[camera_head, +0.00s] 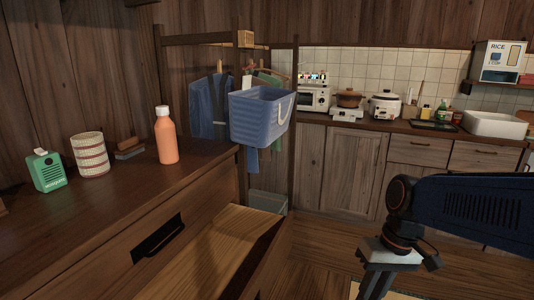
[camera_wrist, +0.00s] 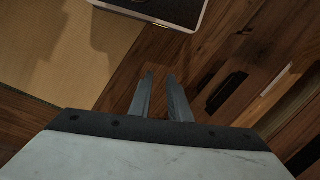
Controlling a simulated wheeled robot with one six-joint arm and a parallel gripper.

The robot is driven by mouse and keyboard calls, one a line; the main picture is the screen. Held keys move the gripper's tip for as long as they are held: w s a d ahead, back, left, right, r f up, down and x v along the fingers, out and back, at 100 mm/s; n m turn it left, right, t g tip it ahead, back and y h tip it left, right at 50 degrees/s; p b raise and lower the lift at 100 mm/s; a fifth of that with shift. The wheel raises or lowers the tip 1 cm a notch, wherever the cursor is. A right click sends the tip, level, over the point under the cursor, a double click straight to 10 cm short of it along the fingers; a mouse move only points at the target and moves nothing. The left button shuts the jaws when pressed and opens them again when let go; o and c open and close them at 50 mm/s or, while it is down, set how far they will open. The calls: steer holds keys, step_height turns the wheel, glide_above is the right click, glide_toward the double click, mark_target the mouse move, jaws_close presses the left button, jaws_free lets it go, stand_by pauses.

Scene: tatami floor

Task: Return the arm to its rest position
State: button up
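My arm shows at the right of the head view, in front of the kitchen counter. My gripper (camera_wrist: 160,76) points down in the wrist view, with its two grey fingers apart and only floor seen between them. It is open and empty. In the head view my gripper (camera_head: 378,286) is at the bottom edge, right of the open drawer (camera_head: 222,250), and its fingertips are cut off by the frame.
A wooden dresser (camera_head: 70,235) at left carries an orange bottle (camera_head: 166,138), a striped can (camera_head: 90,155) and a green box (camera_head: 44,171). A blue basket (camera_head: 258,117) hangs by the rack. The wrist view shows tatami (camera_wrist: 55,45), plank floor and a dark, pale-edged object (camera_wrist: 165,10).

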steer(key=s+d+r+m+t+h, duration=0.1)
steer(key=s+d+r+t+h, duration=0.1)
steer(key=s+d+t, duration=0.3)
steer(key=shift+d+r+t, duration=0.3)
steer(key=shift+d+r, duration=0.25)
